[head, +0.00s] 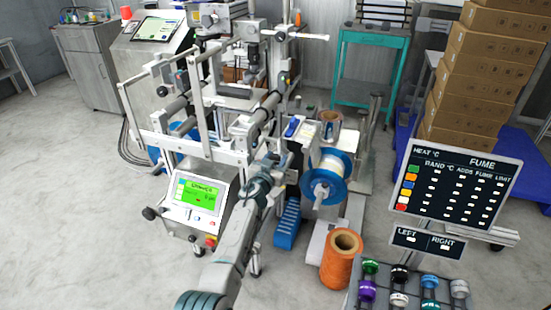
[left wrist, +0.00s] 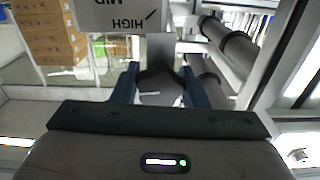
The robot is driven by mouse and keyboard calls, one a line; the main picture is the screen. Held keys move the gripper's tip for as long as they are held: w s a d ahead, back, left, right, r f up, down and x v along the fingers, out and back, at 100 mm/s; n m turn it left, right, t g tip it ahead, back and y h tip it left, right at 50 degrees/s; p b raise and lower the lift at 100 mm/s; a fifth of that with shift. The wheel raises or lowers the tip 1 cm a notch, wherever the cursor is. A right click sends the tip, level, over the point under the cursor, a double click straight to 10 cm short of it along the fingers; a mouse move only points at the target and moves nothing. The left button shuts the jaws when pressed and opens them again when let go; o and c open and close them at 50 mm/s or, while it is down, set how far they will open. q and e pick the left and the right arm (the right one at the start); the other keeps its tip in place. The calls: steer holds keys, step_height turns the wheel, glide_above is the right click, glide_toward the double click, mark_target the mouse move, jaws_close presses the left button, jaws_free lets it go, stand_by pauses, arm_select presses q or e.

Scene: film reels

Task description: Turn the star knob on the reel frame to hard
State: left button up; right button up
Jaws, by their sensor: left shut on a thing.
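My left gripper (head: 277,160) is up against the reel frame (head: 232,158) in the head view, and the arm hides the spot it works on. In the left wrist view, the two blue fingers of my left gripper (left wrist: 160,88) are closed on a dark grey knob (left wrist: 160,82), taken to be the star knob. A short white mark shows on it. Beside it a grey label plate (left wrist: 118,14) shows upside down, with the words MID and HIGH and a tick line; no word "hard" is readable. My right gripper is in neither view.
A screen panel (head: 196,204) is left of my arm. A dark sign (head: 455,190) and a rack of small coloured rolls (head: 408,284) stand nearer right. Open floor lies left.

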arm_select(q)
steer(key=shift+m, duration=1.2)
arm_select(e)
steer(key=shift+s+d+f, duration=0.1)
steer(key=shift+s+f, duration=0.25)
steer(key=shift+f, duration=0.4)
arm_select(q)
steer(key=o, duration=1)
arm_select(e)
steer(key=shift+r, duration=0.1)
arm_select(q)
steer(key=p+v, duration=0.7)
steer(key=v, duration=0.3)
steer(key=shift+s+a+p, duration=0.15)
steer(key=shift+s+p, duration=0.25)
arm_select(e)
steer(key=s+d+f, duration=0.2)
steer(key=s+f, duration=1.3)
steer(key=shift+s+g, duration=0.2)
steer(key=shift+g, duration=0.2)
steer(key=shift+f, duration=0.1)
